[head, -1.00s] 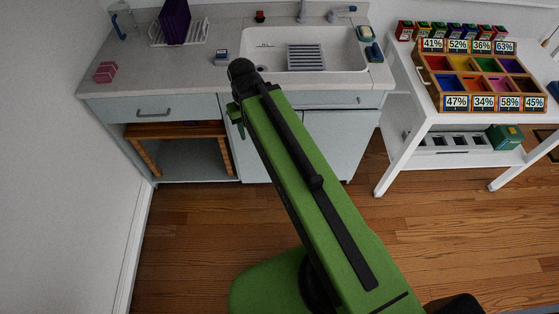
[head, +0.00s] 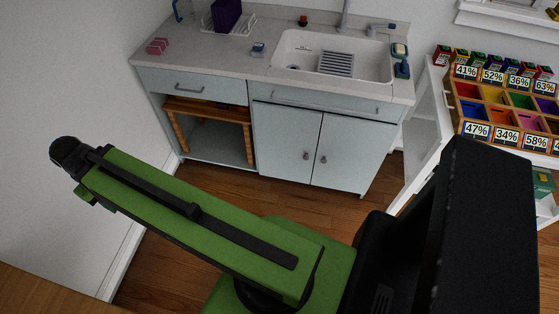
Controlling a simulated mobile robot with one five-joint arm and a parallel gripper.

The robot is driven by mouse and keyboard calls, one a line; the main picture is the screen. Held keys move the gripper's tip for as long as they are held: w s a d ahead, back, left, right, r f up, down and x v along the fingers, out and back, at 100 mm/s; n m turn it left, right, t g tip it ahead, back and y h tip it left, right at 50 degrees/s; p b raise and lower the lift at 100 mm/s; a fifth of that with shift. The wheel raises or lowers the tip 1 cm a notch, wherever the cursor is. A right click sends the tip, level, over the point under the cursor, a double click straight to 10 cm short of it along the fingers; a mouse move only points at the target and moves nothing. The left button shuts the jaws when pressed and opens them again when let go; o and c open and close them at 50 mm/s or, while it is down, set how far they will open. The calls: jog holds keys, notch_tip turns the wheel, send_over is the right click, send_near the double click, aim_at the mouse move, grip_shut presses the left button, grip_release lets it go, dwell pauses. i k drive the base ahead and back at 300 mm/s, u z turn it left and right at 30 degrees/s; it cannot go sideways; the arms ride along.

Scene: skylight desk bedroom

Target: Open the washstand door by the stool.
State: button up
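The washstand (head: 230,50) is a pale blue-grey cabinet with a speckled top and a white sink. Below the sink are two shut doors with round dark knobs close to their meeting line. The left door (head: 280,140) is beside the open bay that holds the wooden stool (head: 183,130); the right door (head: 352,155) is farther from the stool. My green arm reaches to the left in front of the washstand, well apart from the doors. My gripper is not visible; only the arm's upper link and its black joint show.
A drawer with a bar handle (head: 189,88) is above the stool bay. A white table (head: 432,122) with a compartment tray (head: 458,103) stands to the right. The white wall (head: 70,90) is close on the left. Wood floor (head: 290,200) before the doors is clear.

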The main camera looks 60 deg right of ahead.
aim_at(286, 137)
jog(key=u, duration=0.05)
jog(key=k, duration=1.2)
jog(key=u, duration=0.85)
jog(key=k, duration=0.8)
jog(key=z, duration=0.15)
jog(key=i, duration=1.3)
jog(key=u, duration=0.05)
